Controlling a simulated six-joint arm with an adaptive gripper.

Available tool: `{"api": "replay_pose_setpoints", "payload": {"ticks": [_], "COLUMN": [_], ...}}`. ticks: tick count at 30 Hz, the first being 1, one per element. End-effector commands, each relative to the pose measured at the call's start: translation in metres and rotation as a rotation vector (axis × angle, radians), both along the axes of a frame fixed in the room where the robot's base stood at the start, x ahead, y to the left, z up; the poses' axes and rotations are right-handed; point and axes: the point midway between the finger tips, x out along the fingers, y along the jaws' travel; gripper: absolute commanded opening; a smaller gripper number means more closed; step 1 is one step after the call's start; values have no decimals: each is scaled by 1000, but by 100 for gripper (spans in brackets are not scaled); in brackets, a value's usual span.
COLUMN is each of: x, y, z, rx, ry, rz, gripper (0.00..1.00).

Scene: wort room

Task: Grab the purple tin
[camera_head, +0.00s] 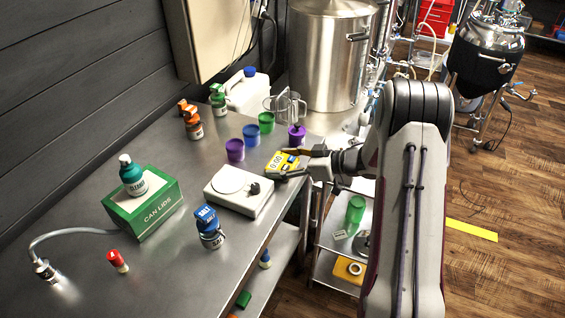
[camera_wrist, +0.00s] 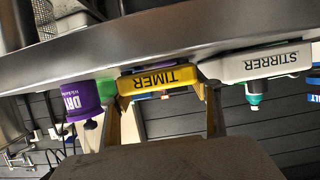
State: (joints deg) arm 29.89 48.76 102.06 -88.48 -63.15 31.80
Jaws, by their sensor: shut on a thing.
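The purple tin (camera_head: 297,136), a small purple container with a dark knob, stands near the table's right edge. In the wrist view it (camera_wrist: 80,97) shows upside down at left, its lettering partly cut off, outside my fingers. My gripper (camera_head: 291,162) is just in front of it, apart from it. My gripper (camera_wrist: 165,92) is shut on a yellow timer (camera_head: 279,161), with one finger at each end of it. The timer (camera_wrist: 158,78) fills the gap between the fingers and is at the table edge; whether it is lifted is unclear.
A clear jug (camera_head: 290,106) is behind the tin. A white stirrer (camera_head: 238,191) sits close in front. A steel pot (camera_head: 325,60) stands behind.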

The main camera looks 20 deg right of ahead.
Motion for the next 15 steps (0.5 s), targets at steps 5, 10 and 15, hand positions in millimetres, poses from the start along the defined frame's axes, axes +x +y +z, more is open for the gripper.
{"api": "replay_pose_setpoints", "payload": {"ticks": [5, 10, 15], "x": [0, 0, 0], "y": [0, 0, 0], "z": [-3, -3, -3], "rx": [0, 0, 0], "ry": [0, 0, 0], "rz": [0, 0, 0], "gripper": [64, 79, 79]}}
